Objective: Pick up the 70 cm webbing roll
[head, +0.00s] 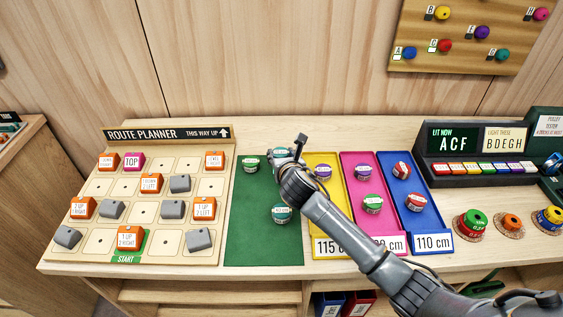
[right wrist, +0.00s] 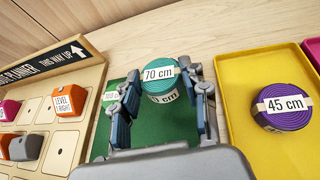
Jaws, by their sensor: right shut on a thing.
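The 70 cm webbing roll (right wrist: 160,62) is teal with a white "70 cm" label on top, seen between the fingers in the right wrist view. A second label shows just below, partly cut off. In the head view the roll (head: 281,152) shows at the back of the green mat (head: 250,232), mostly behind my gripper. My right gripper (right wrist: 160,92) is shut on it, one finger on each side; it also shows in the head view (head: 286,160). Whether the roll is clear of the mat, I cannot tell. My left gripper is not in view.
Another teal roll (head: 282,214) and a green roll (head: 250,162) sit on the mat. Yellow (head: 327,222), pink (head: 365,160) and blue (head: 400,213) trays holding rolls stand right of it. The route planner board (head: 137,251) is close on the left.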

